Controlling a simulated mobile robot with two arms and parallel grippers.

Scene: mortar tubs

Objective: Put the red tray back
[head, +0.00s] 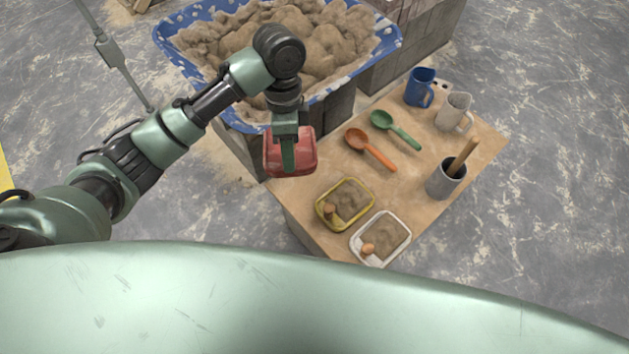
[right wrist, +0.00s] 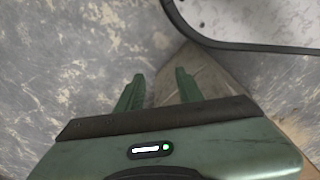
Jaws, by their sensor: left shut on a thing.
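The red tray (head: 306,152) is at the left corner of the wooden table (head: 424,172), just in front of the blue tub. My left gripper (head: 288,160) is shut on it from above, and its fingers hide part of the tray. I cannot tell whether the tray touches the table. My right gripper (right wrist: 158,88) shows in the right wrist view, open and empty, its fingers apart over the grey floor. It is not seen in the head view.
The blue tub (head: 392,38) full of mortar stands on grey blocks behind. A yellow tray (head: 322,214) and a white tray (head: 404,243) lie at the table's near end. An orange scoop (head: 372,150), green scoop (head: 398,130), blue mug (head: 418,88), pale mug (head: 452,112) and grey cup (head: 443,184) are farther right.

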